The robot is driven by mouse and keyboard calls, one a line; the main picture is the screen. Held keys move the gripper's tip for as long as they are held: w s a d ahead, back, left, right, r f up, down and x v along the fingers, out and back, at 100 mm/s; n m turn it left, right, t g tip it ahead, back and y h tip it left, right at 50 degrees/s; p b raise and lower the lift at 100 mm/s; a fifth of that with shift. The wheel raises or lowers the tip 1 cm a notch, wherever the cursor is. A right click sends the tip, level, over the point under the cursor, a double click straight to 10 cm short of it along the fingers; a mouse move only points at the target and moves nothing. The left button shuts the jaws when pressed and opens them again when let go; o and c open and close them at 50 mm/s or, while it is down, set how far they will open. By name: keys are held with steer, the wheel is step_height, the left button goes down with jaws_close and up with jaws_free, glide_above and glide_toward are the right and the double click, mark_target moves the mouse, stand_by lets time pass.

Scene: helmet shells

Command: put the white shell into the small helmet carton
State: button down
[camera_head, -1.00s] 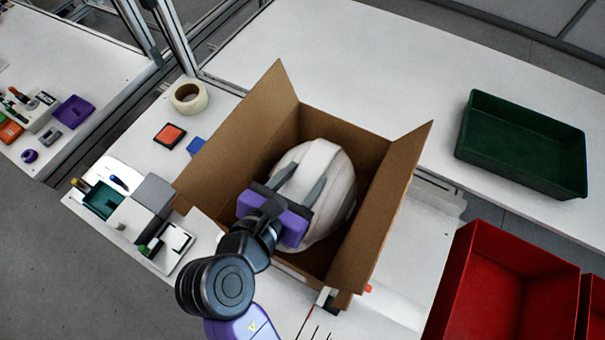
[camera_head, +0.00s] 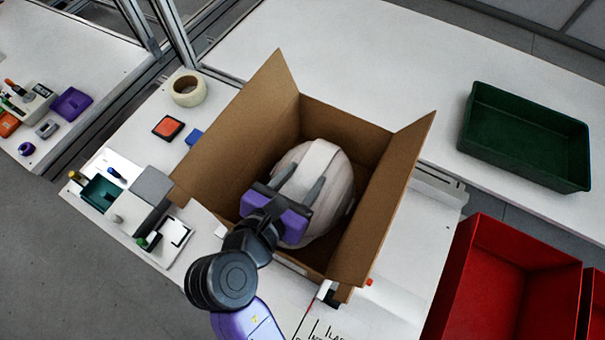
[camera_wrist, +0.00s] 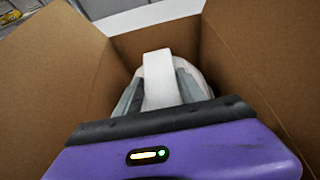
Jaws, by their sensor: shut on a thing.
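The white shell (camera_head: 325,200) sits inside the open cardboard helmet carton (camera_head: 235,135), surrounded by its walls, with its crown up. My gripper (camera_head: 296,190) reaches into the carton from the front, its two grey fingers closed on the raised ridge of the shell. In the wrist view the fingers (camera_wrist: 159,90) lie on both sides of the white ridge, and the shell (camera_wrist: 200,82) shows behind them between the carton walls (camera_wrist: 255,60). The shell's underside is hidden, so I cannot tell whether it touches the carton floor.
The carton's flaps stand up at left and right. A green tray (camera_head: 525,140) lies at right on the far table, and a red bin (camera_head: 485,280) stands at front right. A tape roll (camera_head: 188,90) and small tools lie left of the carton.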

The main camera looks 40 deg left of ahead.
mark_target(297, 194)
steer(key=shift+f+b, duration=0.45)
steer(key=shift+f, duration=1.1)
steer(key=c, duration=0.6)
jaws_free()
steer(key=shift+f, duration=0.1)
step_height(297, 194, up, 20)
steer(key=shift+r+p, duration=0.1)
steer(key=shift+p, duration=0.4)
